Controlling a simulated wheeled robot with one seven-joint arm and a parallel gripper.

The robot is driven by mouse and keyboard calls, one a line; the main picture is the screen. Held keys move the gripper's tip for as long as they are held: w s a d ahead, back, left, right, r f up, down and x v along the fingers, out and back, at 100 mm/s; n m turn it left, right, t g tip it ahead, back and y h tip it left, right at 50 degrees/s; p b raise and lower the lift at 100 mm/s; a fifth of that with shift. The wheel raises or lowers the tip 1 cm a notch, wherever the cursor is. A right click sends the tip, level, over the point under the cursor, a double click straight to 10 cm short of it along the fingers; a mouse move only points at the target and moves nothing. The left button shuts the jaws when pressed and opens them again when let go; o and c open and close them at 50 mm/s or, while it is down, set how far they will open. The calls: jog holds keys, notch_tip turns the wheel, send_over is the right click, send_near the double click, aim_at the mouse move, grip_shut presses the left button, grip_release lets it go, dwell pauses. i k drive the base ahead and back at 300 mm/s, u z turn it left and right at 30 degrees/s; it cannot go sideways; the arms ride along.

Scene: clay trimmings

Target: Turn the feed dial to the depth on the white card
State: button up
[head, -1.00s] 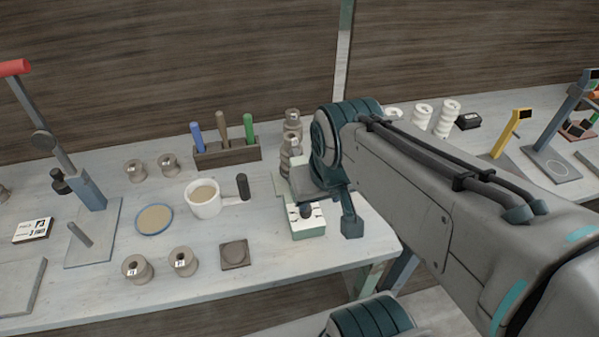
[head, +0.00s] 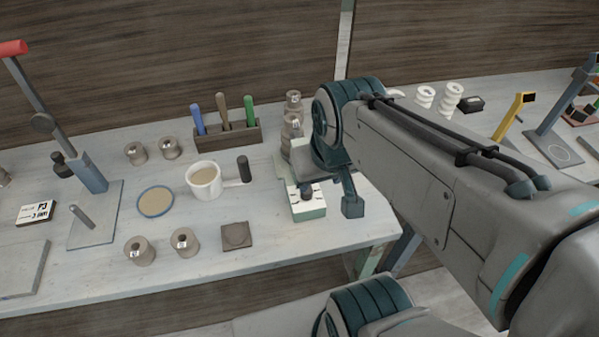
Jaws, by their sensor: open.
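The feed dial (head: 307,192) is a dark knob on a small green-and-white box with black marks around it, near the table's right front edge. Its pointer setting is too small to read. The white card (head: 36,212) lies at the far left with black print, which looks like "P3" and "3 mm" but is not sharp. My gripper (head: 328,188) is open, just above and beside the dial box. One teal finger hangs to the right of the box; the other is hard to make out. I cannot tell whether it touches the knob.
A mug (head: 205,180), a blue-rimmed dish (head: 156,201), clay spools (head: 140,251) and a brown square block (head: 236,235) stand left of the dial. A tool rack (head: 228,138) and stacked spools (head: 292,122) are behind. A lever press (head: 88,172) stands left. The front edge is near.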

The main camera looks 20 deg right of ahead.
aim_at(306, 196)
jog(key=k, duration=1.25)
jog(key=u, duration=0.6)
jog(key=i, duration=0.8)
jog(key=u, duration=0.55)
jog(key=k, duration=0.35)
jog(key=z, duration=0.25)
